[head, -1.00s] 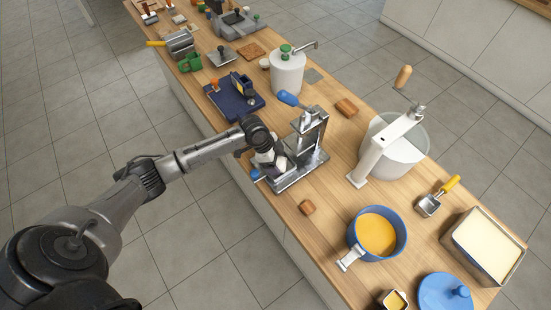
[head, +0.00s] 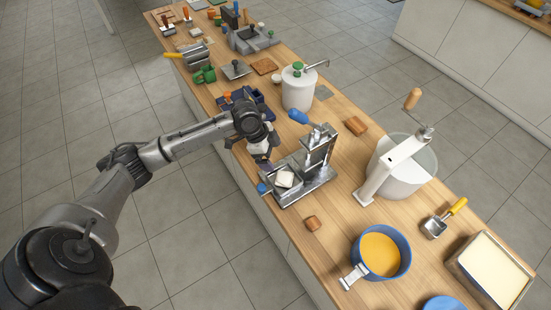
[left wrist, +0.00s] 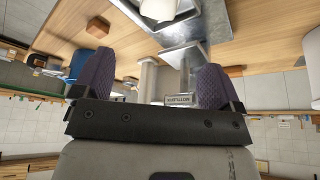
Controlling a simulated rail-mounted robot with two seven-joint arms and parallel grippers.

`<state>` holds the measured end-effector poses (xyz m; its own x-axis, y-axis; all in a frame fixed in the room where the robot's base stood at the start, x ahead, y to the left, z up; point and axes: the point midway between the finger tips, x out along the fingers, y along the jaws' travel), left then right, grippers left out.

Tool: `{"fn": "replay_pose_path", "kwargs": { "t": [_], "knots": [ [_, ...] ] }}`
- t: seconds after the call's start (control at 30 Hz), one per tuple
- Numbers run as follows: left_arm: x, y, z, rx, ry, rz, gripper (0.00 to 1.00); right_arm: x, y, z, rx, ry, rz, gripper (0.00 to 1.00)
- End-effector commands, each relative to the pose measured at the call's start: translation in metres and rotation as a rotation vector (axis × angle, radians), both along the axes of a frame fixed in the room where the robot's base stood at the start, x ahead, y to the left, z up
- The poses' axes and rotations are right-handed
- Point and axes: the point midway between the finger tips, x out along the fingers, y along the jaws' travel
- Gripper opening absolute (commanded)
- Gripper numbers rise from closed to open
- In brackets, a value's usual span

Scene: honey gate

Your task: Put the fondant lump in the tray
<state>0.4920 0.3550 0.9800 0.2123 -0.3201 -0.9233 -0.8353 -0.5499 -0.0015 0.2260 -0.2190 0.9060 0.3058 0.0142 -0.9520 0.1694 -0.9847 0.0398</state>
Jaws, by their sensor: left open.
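The fondant lump (head: 284,178) is a small white block. It sits in the small square metal tray (head: 289,194) at the foot of the upright metal gate device (head: 318,150). In the left wrist view the lump (left wrist: 158,9) shows at the top edge, inside the tray's metal walls (left wrist: 205,12). My left gripper (head: 262,158) is just behind and left of the tray, above its level and apart from the lump. Its two purple-padded fingers are spread with nothing between them in the left wrist view (left wrist: 153,85). My right gripper is not in view.
A white crank-topped drum (head: 405,165), a white pot (head: 298,90) and a blue pan of orange liquid (head: 380,254) stand nearby.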

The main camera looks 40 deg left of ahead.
Motion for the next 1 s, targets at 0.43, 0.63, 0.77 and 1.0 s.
{"fn": "replay_pose_path", "kwargs": {
  "t": [0.43, 0.63, 0.77, 1.0],
  "knots": [
    [-0.030, -0.036, -0.026, 0.002, 0.022, 0.005, 0.91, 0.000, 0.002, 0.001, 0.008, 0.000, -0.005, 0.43],
    [-0.107, -0.111, -0.078, 0.000, 0.034, 0.129, 0.91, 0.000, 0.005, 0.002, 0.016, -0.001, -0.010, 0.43],
    [-0.159, -0.140, -0.088, -0.002, 0.035, 0.299, 0.91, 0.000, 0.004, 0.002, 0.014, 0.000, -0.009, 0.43],
    [-0.232, -0.147, -0.082, 0.030, 0.047, 0.637, 0.91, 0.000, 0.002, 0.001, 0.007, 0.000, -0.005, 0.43]
  ]
}}
